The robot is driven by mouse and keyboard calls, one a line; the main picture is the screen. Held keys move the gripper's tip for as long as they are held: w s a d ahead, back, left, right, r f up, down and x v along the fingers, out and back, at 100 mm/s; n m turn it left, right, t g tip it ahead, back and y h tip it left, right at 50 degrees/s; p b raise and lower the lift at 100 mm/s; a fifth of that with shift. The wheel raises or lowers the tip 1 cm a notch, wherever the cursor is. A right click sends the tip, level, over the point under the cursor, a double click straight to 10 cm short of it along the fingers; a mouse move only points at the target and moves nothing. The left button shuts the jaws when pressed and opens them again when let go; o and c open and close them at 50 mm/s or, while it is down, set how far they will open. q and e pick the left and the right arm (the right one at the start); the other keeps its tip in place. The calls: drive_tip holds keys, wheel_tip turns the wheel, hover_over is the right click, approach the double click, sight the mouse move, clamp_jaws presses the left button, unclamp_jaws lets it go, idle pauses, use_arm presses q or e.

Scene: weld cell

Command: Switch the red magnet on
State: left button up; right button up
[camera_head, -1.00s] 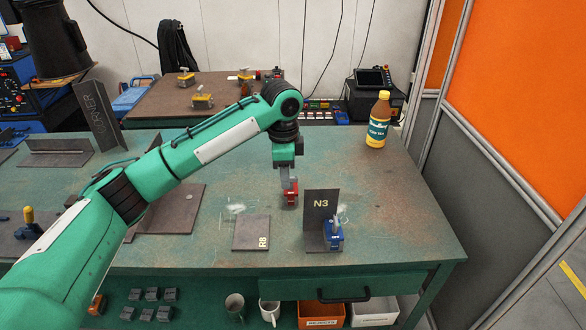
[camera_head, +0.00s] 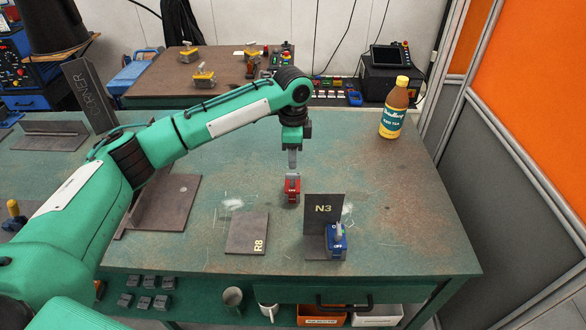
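The red magnet (camera_head: 292,189) stands on the green table (camera_head: 400,215), behind the plates marked R8 and N3. My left gripper (camera_head: 292,168) points down right above it, with its fingers at the magnet's top. Whether the fingers are closed on its knob or lever is too small to tell, and the gripper hides that top part. A blue magnet (camera_head: 337,240) with a grey lever sits at the foot of the N3 plate (camera_head: 324,213). My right gripper is not in view.
The flat R8 plate (camera_head: 246,231) lies front left of the red magnet. A tea bottle (camera_head: 394,108) stands at the back right. Behind is a brown table (camera_head: 225,82) with yellow magnets. The table's right part is clear. An orange and grey partition (camera_head: 520,70) borders the right.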

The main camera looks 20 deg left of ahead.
sight(292, 174)
use_arm(q)
wheel_tip(292, 174, down, 6)
drive_tip(key=shift+r, duration=0.1)
clamp_jaws()
